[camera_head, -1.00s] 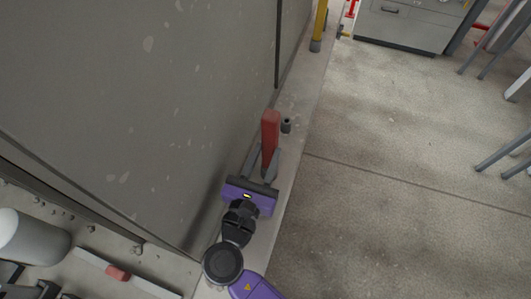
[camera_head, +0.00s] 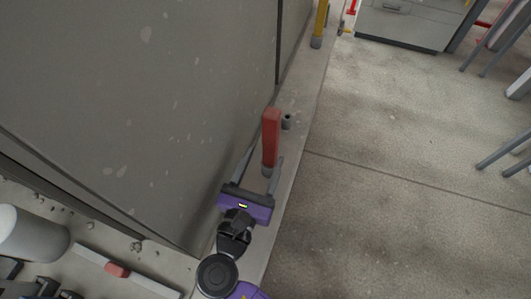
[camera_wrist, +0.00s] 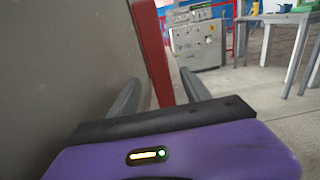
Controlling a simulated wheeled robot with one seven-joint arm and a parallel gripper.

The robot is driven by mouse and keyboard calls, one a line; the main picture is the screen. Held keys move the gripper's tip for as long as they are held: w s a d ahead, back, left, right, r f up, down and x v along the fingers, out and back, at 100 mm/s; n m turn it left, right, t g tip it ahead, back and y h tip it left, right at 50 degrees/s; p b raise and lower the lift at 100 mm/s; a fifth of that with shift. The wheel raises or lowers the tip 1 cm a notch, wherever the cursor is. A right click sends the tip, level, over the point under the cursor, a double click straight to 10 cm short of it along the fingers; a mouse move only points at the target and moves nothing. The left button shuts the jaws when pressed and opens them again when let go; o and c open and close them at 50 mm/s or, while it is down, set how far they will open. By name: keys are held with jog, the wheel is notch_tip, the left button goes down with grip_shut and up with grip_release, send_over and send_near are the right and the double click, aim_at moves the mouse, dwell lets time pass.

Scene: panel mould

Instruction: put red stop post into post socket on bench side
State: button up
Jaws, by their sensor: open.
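The red stop post (camera_head: 270,138) stands upright on the narrow ledge beside the large grey panel, with a grey collar or socket (camera_head: 267,171) at its foot. I cannot tell how deep it sits there. In the wrist view the red post (camera_wrist: 152,50) rises ahead between the fingers, its foot hidden. A short grey socket (camera_head: 287,122) with a dark hole is just beyond the post to the right and looks empty. My gripper (camera_head: 265,160) is open, its fingers on either side of the post, with its palm back from it.
The grey panel (camera_head: 150,90) rises close on the left. A yellow post (camera_head: 320,22) stands farther along the ledge. A grey cabinet (camera_head: 405,22) is at the back. The concrete floor (camera_head: 400,190) to the right is mostly free. A red block (camera_head: 117,270) lies lower left.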

jog(key=shift+v, duration=2.6)
